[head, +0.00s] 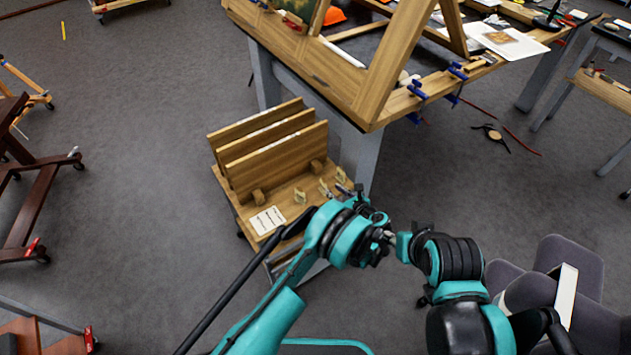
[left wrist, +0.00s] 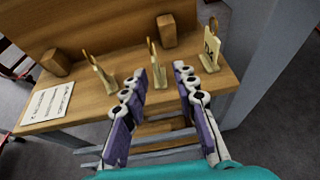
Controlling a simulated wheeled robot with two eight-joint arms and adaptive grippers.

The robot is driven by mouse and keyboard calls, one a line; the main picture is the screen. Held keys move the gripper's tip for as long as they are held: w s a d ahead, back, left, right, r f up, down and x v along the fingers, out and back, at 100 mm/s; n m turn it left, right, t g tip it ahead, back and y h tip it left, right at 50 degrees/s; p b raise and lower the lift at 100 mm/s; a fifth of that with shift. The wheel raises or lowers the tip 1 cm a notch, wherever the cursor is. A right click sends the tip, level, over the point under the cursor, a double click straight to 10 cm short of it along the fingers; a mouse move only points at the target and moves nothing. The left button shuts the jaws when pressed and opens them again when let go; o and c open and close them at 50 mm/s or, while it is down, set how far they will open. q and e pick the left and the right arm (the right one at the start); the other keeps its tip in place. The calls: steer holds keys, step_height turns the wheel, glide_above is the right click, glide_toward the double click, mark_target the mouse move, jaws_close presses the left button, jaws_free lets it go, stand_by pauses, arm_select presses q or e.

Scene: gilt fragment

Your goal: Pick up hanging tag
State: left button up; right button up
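A pale tag with dark markings (left wrist: 211,46) stands upright at the right of the wooden cart shelf in the left wrist view, in a small stand with a ring on top. Two similar ringed holders (left wrist: 98,72) (left wrist: 154,58) stand to its left. My left gripper (left wrist: 161,80) is open and empty, its two purple-padded fingers apart. The fingers point at the shelf, with the middle holder beyond the gap and the marked tag beyond the right finger. In the head view my left gripper (head: 372,210) is small beside the shelf's right corner. I cannot make out my right gripper.
A white text card (head: 267,220) lies at the shelf's front left. Upright boards (head: 270,150) of the wooden cart rise behind the holders. A workbench leg (head: 357,160) stands close at right. Bare floor (head: 130,180) lies to the left.

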mark_target(323, 191)
arm_select(q)
steer(key=b+x, duration=0.1)
steer(key=x, duration=0.1)
steer(key=shift+w+a+f, duration=0.15)
steer(key=shift+a+f, duration=0.1)
steer(key=b+x, duration=0.1)
steer(key=x, duration=0.1)
steer(key=b+x, duration=0.1)
steer(key=x, duration=0.1)
steer(key=shift+a+f, duration=0.25)
steer(key=shift+a, duration=0.05)
steer(key=shift+w+a+f, duration=0.1)
steer(key=shift+w+a, duration=0.05)
steer(key=shift+w, duration=0.05)
jaws_close()
